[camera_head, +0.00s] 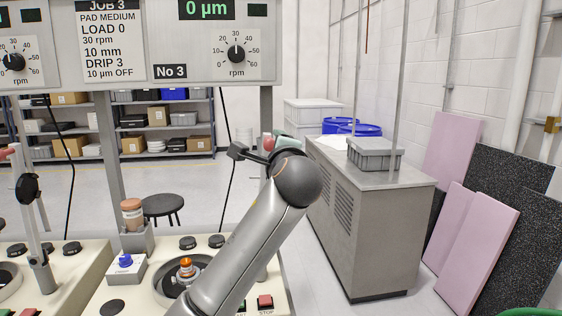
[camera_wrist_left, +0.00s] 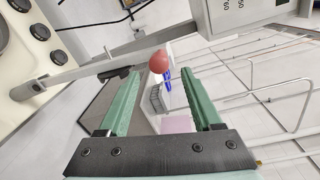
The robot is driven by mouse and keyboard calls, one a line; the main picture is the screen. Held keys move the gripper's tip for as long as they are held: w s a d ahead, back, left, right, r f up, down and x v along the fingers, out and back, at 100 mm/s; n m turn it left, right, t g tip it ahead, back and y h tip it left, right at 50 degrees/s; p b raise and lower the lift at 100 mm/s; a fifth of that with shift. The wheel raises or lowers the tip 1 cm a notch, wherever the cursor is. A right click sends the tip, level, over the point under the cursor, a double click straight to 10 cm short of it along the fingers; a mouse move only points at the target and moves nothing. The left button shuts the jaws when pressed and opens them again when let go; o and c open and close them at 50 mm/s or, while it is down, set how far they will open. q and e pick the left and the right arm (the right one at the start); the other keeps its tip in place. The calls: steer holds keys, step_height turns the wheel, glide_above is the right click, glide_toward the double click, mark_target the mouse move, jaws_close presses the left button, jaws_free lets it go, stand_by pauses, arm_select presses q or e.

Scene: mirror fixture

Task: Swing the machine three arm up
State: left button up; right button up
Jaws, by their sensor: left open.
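The machine three arm shows in the left wrist view as a grey bar (camera_wrist_left: 100,66) with a red ball knob (camera_wrist_left: 159,61) near it. The red knob (camera_head: 267,142) also shows in the head view, beside my left gripper (camera_head: 287,143); my own arm hides most of the machine's arm there. In the wrist view my left gripper (camera_wrist_left: 160,77) is open, its green fingers either side of the knob. The knob appears at or just past the fingertips; I cannot tell whether they touch. My right gripper is not in view.
The No 3 panel (camera_head: 245,55) hangs above on grey posts. Below is the machine bench with a brown bottle (camera_head: 132,214), a blue knob (camera_head: 125,260) and a round bowl with an orange-topped piece (camera_head: 186,268). A neighbouring machine's post (camera_head: 37,235) stands left. A grey cabinet (camera_head: 370,225) stands right.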

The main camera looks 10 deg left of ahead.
arm_select(q)
steer(key=b+v, duration=0.1)
steer(key=v, duration=0.8)
steer(key=shift+b, duration=0.35)
steer(key=shift+s+d, duration=0.1)
